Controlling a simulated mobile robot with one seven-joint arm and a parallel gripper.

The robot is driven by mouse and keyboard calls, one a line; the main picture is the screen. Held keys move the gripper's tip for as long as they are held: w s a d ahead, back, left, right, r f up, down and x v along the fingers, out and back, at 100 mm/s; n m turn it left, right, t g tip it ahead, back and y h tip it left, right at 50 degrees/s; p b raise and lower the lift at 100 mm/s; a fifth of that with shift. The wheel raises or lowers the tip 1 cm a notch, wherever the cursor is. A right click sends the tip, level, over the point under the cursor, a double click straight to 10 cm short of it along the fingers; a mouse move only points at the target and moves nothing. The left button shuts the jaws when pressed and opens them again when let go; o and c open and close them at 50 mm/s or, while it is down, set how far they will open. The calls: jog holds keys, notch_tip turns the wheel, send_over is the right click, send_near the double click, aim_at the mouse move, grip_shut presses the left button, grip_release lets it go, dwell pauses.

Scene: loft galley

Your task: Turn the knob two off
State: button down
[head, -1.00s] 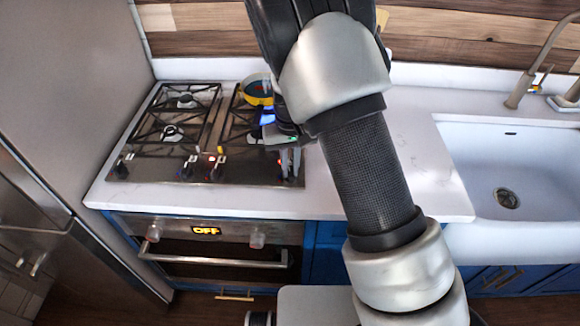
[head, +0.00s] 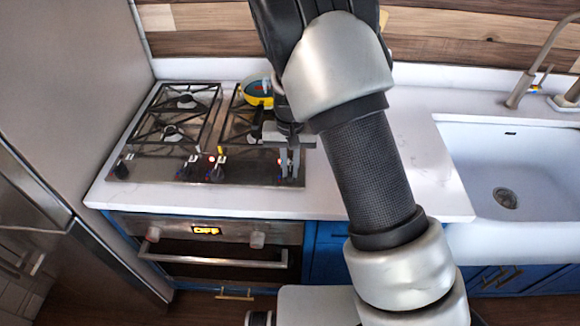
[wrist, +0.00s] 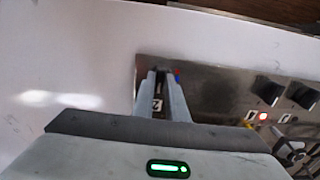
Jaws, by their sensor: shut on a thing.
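The cooktop (head: 245,176) has a row of dark knobs along its front edge. Knob two (wrist: 160,84) is at the cooktop's right end in the head view, and a label "2" shows between my fingers in the wrist view. My gripper (head: 289,166) points down over it with its fingers closed on its sides. In the wrist view my gripper (wrist: 161,90) hides most of the knob, so its pointer angle is unclear. A small blue mark shows beside the right finger. No flame is visible in the current head view.
A yellow-rimmed pan (head: 258,98) stands on the back right of the cooktop, behind my gripper. Other knobs (wrist: 268,90) are nearby, with a red light by one. The counter (head: 410,150) between cooktop and sink (head: 480,170) is clear.

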aim_at(290, 172)
jog(key=c, duration=1.8)
grip_release()
jog(key=shift+o, duration=0.2)
notch_tip(290, 172, up, 18)
jog(key=shift+f, duration=0.2)
